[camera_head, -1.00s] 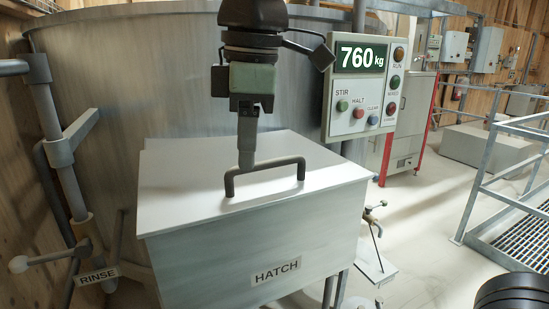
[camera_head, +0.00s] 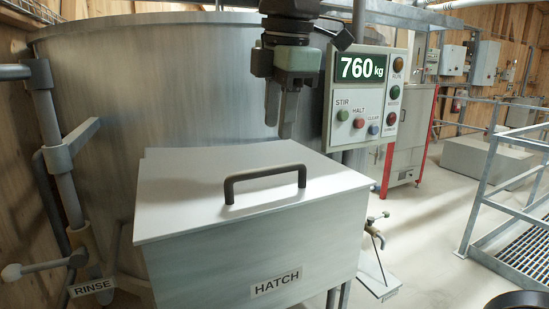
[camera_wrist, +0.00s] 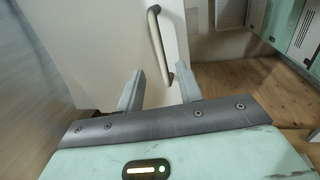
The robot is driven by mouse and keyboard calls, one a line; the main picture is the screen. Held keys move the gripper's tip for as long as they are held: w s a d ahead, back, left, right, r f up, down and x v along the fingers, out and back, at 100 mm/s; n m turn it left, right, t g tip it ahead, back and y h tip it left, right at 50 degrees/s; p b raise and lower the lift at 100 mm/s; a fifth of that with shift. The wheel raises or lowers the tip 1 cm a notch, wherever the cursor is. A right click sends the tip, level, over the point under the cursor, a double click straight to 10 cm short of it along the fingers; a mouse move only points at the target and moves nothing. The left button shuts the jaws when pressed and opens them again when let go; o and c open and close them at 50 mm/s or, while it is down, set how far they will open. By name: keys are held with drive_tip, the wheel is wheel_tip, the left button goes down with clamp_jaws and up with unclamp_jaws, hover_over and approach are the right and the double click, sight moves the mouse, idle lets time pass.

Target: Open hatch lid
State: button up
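The hatch lid (camera_head: 215,175) is a pale flat cover lying closed on the grey box marked HATCH (camera_head: 255,255), at the front of the large mixer drum. Its dark bar handle (camera_head: 265,174) stands up from the lid near the front edge. My gripper (camera_head: 280,130) hangs above and behind the handle, near the lid's back right, apart from it. In the wrist view my gripper (camera_wrist: 160,88) has its two fingers apart with nothing between them. The handle (camera_wrist: 158,42) lies beyond the fingertips there, on the pale lid (camera_wrist: 125,30).
A control panel (camera_head: 362,95) reading 760 kg stands close on the right of my gripper. The mixer drum wall (camera_head: 150,90) rises behind the lid. A RINSE valve lever (camera_head: 40,268) is at the left. Railings (camera_head: 490,190) and open floor lie to the right.

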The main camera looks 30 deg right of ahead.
sight(274, 168)
drive_tip(key=f, duration=0.2)
drive_tip(key=w+f, duration=0.1)
drive_tip(key=f, duration=0.4)
drive_tip(key=shift+w+f, duration=0.25)
drive_tip(key=shift+f, duration=0.05)
drive_tip(key=shift+c, duration=0.4)
clamp_jaws()
